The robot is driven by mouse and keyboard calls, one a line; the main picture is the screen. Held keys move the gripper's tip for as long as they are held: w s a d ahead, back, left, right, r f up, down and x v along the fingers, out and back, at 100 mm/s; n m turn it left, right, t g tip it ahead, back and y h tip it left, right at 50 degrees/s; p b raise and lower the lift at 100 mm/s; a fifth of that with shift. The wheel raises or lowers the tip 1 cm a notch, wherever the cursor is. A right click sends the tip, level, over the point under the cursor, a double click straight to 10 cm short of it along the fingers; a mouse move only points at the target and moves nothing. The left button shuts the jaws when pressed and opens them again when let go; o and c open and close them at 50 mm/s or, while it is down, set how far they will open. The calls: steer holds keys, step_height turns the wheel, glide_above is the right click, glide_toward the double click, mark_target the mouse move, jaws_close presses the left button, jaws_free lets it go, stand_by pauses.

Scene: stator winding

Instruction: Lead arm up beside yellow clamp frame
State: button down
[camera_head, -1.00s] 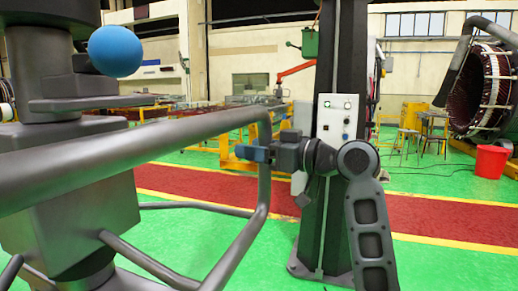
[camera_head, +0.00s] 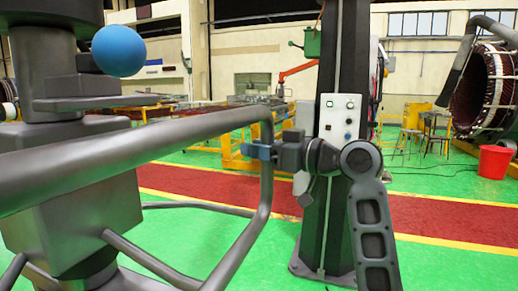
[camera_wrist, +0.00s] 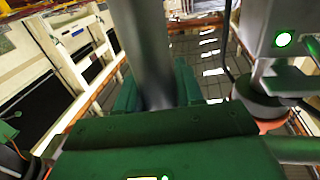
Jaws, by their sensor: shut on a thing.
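My gripper (camera_head: 262,151) is at the end of the dark arm, with blue fingers at the upright end of a thick grey tube frame (camera_head: 160,140). The fingers are shut on the tube. In the wrist view a grey tube (camera_wrist: 148,45) rises between green parts near the middle. A yellow frame (camera_head: 232,160) stands on the floor behind the gripper, apart from it. I cannot tell whether this is the clamp frame, and the gripper and tube hide part of it.
A dark column (camera_head: 337,120) with a white control box (camera_head: 339,116) stands close behind my arm. A blue ball (camera_head: 118,51) is on the grey machine at left. A red bucket (camera_head: 494,161) and a large stator (camera_head: 487,90) are at right. Green floor (camera_head: 440,262) is clear at front right.

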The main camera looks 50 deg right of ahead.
stand_by(0.5)
steer(key=c, duration=1.2)
jaws_free()
jaws_close()
